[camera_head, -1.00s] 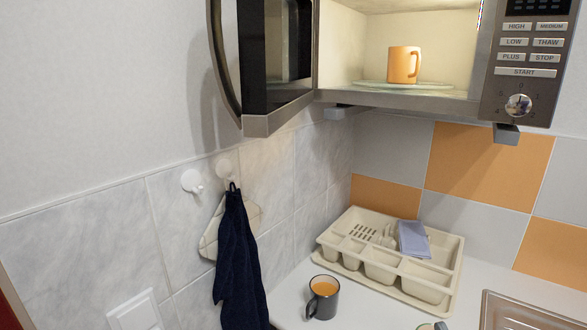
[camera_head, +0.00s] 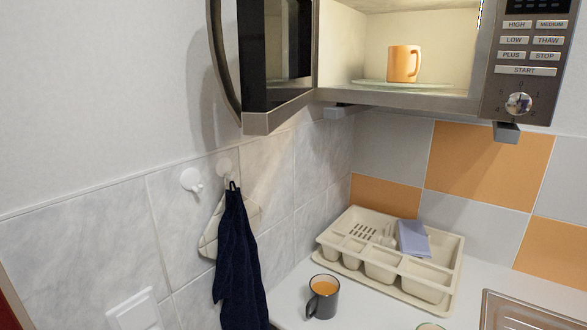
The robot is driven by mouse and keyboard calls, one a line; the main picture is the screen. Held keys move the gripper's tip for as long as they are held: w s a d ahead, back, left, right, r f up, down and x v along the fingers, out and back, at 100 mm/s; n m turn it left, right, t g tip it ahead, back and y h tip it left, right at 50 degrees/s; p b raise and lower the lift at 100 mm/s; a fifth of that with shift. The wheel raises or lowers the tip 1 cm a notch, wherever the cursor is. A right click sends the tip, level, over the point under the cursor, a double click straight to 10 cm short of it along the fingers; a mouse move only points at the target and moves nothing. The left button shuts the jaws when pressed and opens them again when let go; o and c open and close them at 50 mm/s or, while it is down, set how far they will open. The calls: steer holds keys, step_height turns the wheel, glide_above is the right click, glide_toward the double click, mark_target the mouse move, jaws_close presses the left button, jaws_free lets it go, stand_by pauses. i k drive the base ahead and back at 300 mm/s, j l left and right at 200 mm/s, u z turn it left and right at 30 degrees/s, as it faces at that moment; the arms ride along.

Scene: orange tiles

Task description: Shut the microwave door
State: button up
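The microwave (camera_head: 400,99) hangs on the wall at the top right, with its control panel at its right side. Its door (camera_head: 256,124) stands wide open, swung out to the left, with a curved handle (camera_head: 222,70) on its outer edge. An orange mug (camera_head: 404,64) stands upright on the glass turntable (camera_head: 428,86) inside the lit cavity. My gripper is not in view.
A cream cutlery tray (camera_head: 437,292) with a bluish cloth (camera_head: 412,238) sits on the white counter (camera_head: 380,312) below. A dark mug (camera_head: 322,297) stands in front of it. A navy towel (camera_head: 238,262) hangs from a wall hook. A metal sink edge (camera_head: 500,305) is at the lower right.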

mark_target(276, 38)
steer(key=i+j+u, duration=0.15)
steer(key=i, duration=0.25)
steer(key=i+j+u, duration=0.15)
steer(key=i, duration=0.25)
